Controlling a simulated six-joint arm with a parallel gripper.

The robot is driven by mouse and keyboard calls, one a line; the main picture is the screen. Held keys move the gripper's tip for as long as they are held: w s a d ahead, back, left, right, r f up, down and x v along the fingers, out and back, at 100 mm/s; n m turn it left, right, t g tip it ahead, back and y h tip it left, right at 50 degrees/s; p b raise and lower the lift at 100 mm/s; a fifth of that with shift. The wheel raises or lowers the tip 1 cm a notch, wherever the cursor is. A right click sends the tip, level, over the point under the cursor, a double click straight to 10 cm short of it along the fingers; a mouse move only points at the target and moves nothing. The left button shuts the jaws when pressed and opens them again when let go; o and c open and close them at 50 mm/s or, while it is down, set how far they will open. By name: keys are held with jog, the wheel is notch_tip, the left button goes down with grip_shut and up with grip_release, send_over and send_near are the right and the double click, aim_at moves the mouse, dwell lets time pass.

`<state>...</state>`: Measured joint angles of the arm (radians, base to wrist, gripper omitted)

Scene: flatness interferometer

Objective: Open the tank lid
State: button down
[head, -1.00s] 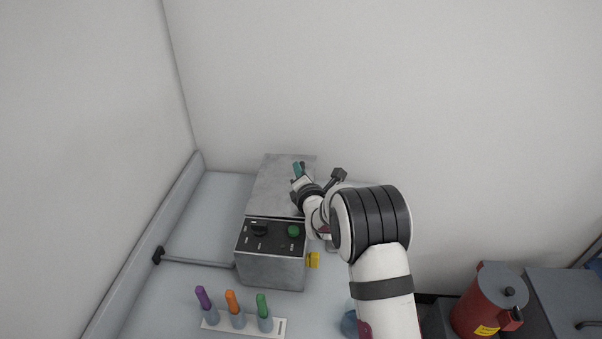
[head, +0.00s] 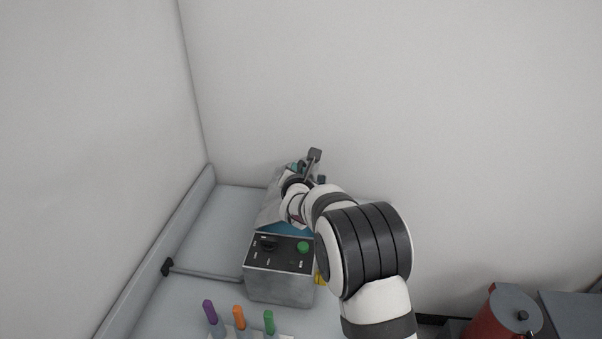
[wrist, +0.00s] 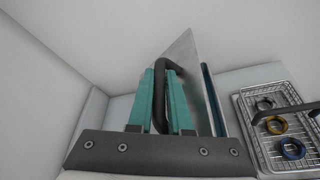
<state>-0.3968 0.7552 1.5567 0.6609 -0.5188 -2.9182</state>
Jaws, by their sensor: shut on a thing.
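The tank (head: 280,287) is a grey metal box with a dark control panel at its front, seen in the head view. Its grey lid (head: 270,208) is tilted up, and a strip of blue (head: 292,229) shows inside the tank behind the panel. My gripper (head: 297,168) is at the raised lid, partly hidden by my arm. In the wrist view the teal fingers (wrist: 162,103) are shut on the black lid handle (wrist: 162,66). The lid plate (wrist: 187,62) stands steeply beside the fingers there.
A wire basket (wrist: 247,120) with several rings lies right in the wrist view. Purple, orange and green-topped holders (head: 239,318) stand in front of the tank. A red canister (head: 500,318) is at lower right. A wall and a raised bench edge (head: 150,270) bound the left.

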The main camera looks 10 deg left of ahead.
dwell(0.3)
jog(key=c, duration=1.1)
grip_release()
jog(key=v, duration=1.5)
jog(key=shift+s+d+r, duration=0.1)
jog(key=shift+s+r, duration=0.1)
jog(key=shift+s, duration=0.15)
